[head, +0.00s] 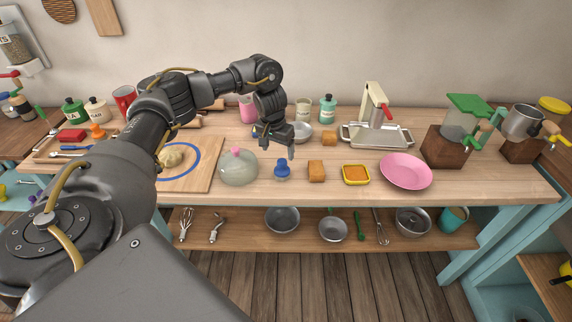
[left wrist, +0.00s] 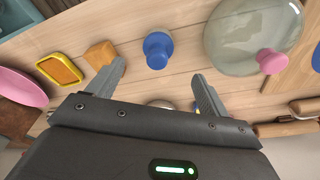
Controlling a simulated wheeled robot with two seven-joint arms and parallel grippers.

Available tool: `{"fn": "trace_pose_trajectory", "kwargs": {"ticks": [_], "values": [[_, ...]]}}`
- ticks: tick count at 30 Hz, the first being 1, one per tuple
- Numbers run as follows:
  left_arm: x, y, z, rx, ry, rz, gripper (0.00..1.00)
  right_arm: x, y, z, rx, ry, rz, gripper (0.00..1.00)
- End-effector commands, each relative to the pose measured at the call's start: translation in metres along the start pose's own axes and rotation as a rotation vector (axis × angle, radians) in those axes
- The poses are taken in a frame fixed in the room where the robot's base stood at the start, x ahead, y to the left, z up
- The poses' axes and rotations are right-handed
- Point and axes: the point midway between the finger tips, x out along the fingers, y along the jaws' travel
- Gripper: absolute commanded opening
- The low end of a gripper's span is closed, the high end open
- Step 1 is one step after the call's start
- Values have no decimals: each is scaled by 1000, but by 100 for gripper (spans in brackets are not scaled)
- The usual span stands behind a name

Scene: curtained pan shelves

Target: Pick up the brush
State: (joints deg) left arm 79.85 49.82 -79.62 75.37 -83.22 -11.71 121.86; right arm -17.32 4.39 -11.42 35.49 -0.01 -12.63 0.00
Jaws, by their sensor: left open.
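A small blue knobbed object (head: 282,170) stands upright near the front edge of the wooden table. It may be the brush, but no bristles show. In the left wrist view the blue object (left wrist: 157,50) lies just beyond the fingertips, roughly in line with the gap between them. My left gripper (head: 278,152) is open and empty, pointing down just above and behind the blue object. Its two fingers (left wrist: 158,75) are spread apart in the left wrist view. My right gripper is not in view.
A glass dome (head: 238,172) with a pink knob stands close on the left. A brown block (head: 316,171), a yellow-rimmed dish (head: 356,175) and a pink plate (head: 406,172) are on the right. A metal bowl (head: 300,133) stands behind the gripper. Pans and utensils lie on the shelf below.

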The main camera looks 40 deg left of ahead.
Motion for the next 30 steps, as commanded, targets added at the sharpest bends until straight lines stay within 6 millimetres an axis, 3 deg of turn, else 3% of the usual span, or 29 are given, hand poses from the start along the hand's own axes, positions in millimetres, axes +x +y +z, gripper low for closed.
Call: {"fn": "trace_pose_trajectory", "kwargs": {"ticks": [5,9,18,23,30], "values": [[-1,-6,2,-24,-9,-5,79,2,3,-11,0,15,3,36],[18,-11,5,-32,-9,-6,79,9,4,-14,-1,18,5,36],[53,-9,4,-28,-7,-4,79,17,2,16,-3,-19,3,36],[55,-8,3,-25,-6,-5,79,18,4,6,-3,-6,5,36],[88,-4,6,-26,-9,-3,79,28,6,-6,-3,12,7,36]]}}
